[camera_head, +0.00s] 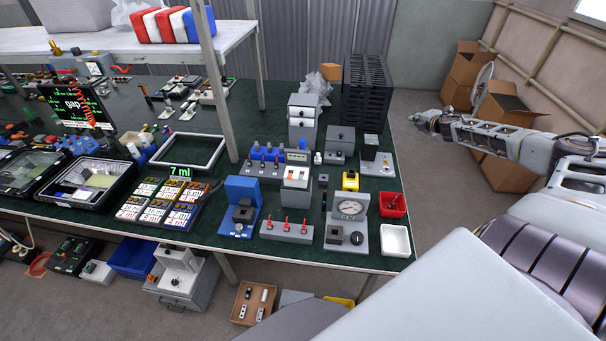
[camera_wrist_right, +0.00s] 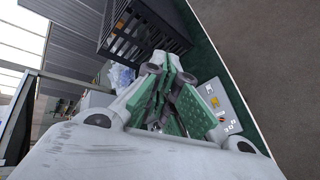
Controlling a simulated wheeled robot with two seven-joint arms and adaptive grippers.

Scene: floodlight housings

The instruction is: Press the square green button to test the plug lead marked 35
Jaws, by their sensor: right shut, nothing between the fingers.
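My right gripper (camera_head: 424,121) is at the end of the arm from the right, in the air beyond the table's right edge. In the right wrist view its green-padded fingers (camera_wrist_right: 167,95) are closed together with nothing between them. A light plate device (camera_head: 378,165) with small controls stands near the table's right edge. A pale plate (camera_wrist_right: 222,108) with small coloured parts and dark print shows beside the fingers in the wrist view; I cannot tell if it is the same device. I cannot make out a square green button or a lead marked 35. My left gripper is out of view.
The dark green table (camera_head: 310,255) is crowded with test devices. A black crate stack (camera_head: 367,92) stands at its back right, with a red bin (camera_head: 392,204) and white tray (camera_head: 396,240) along the right edge. Cardboard boxes (camera_head: 505,105) stand on the floor behind my right arm.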

